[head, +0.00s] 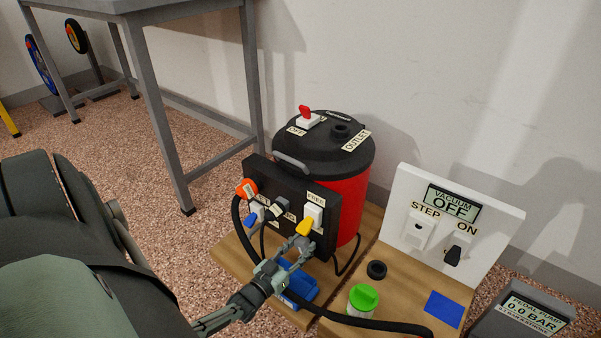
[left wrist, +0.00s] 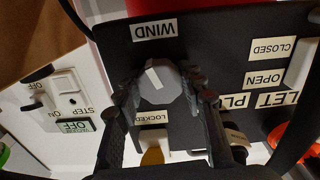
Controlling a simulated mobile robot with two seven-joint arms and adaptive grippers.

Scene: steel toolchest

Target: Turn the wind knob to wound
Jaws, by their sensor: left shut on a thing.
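The wrist picture is upside down; the mark lies near the knob's upper edge, leaning slightly left. My left gripper (left wrist: 160,95) is shut on the knob, one finger on each side. In the head view, the left gripper (head: 292,252) reaches the panel's lower right part, and its fingers partly hide the knob. No label reading wound is legible. My right gripper is not in view.
A yellow lever (head: 304,228) sits just above the knob in the head view. Behind stands a red canister (head: 350,200); a white vacuum panel (head: 400,190) stands right. A black hose (head: 375,323) runs in front.

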